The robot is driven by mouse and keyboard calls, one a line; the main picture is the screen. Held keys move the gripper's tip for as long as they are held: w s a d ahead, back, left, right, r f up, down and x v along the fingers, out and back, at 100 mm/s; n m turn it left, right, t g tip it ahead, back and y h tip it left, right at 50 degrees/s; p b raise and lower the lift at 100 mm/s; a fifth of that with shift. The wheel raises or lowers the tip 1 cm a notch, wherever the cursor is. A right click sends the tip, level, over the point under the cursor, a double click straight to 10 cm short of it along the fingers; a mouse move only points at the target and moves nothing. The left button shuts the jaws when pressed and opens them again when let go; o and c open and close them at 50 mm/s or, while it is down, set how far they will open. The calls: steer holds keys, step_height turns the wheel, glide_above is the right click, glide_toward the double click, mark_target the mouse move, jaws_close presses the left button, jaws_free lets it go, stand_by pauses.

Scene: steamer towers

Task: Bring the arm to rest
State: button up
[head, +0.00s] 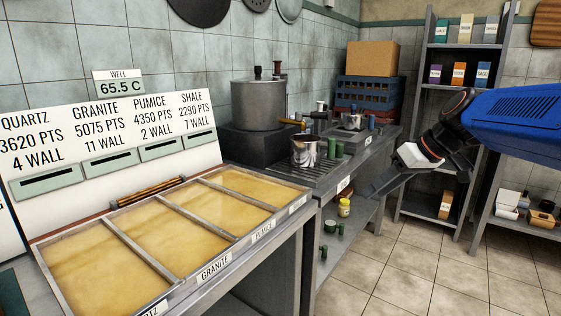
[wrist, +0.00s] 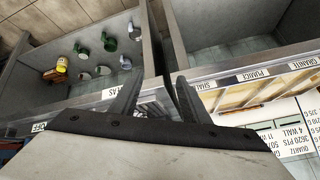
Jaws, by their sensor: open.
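My gripper (head: 378,186) hangs in the air at the right of the head view, at the end of my blue arm. Its dark fingers point down and left, in front of the grey counter (head: 345,185). In the wrist view my gripper (wrist: 161,80) shows two fingers spread apart with nothing between them. The fingers are seen over the gap between the counter and the well table, and I cannot tell how far they are from either edge.
A table with several yellow-filled wells (head: 190,226) stands at the left, under a price board (head: 105,138). A boiler (head: 258,104) and a metal pot (head: 306,151) stand on counters behind. A shelf rack (head: 464,62) stands at the back right. The tiled floor (head: 420,265) at front right is clear.

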steer(key=s+d+f+m+h, duration=0.2)
steer(key=s+f+m, duration=0.1)
steer(key=s+f, duration=0.6)
steer(key=s+d+f+m+h, duration=0.2)
steer(key=s+f, duration=0.6)
steer(key=s, duration=0.7)
steer(key=shift+s+f+m+h, duration=0.3)
steer(key=shift+f+m+h, duration=0.1)
steer(key=shift+h, duration=0.4)
